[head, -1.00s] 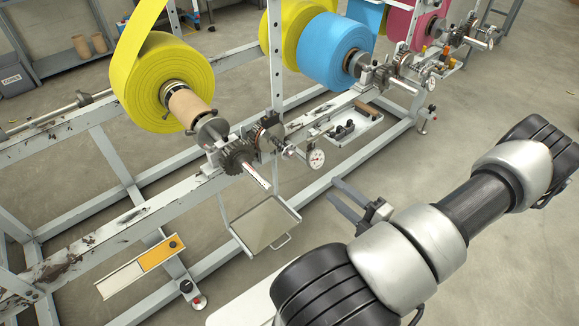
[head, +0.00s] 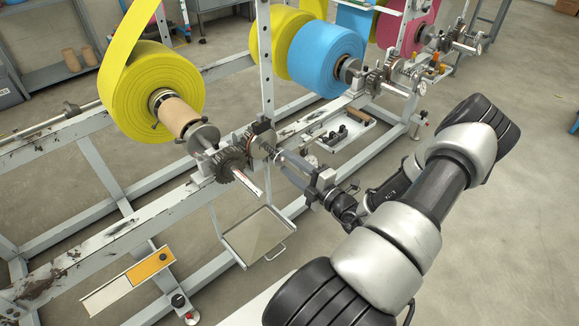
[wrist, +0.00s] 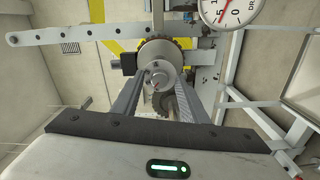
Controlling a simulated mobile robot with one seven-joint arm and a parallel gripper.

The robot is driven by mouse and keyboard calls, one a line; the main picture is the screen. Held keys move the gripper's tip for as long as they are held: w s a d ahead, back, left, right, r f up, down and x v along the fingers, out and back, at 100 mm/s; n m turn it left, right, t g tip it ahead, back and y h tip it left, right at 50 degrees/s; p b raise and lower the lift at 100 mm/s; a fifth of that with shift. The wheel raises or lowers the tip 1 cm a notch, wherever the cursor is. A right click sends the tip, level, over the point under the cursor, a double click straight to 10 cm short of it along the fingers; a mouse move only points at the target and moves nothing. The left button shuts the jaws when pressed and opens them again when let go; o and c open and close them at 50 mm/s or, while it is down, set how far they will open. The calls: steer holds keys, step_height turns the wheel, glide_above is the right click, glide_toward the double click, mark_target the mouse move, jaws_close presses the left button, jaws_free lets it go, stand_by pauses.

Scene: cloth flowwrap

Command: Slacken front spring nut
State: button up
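The front spring nut (wrist: 161,76) looks like a small round grey metal end piece in the wrist view. It lies in line with a brake disc (wrist: 160,50) and a spring behind it. In the head view the brake assembly (head: 262,140) sits on the frame rail beside the dark gear (head: 231,165), and the nut is mostly hidden by my fingers. My gripper (head: 284,161) reaches it from the right. In the wrist view my gripper (wrist: 161,82) has its fingers apart, one on each side of the nut. I cannot tell whether they touch it.
A dial gauge (wrist: 228,8) is close at the upper right of the wrist view. A perforated upright (head: 265,60) stands behind the brake. A yellow roll (head: 150,95) hangs on the front shaft, a blue roll (head: 328,60) farther back. A grey tray (head: 258,235) hangs below.

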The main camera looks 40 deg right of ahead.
steer(key=shift+w, duration=0.25)
jaws_close()
steer(key=shift+n, duration=0.3)
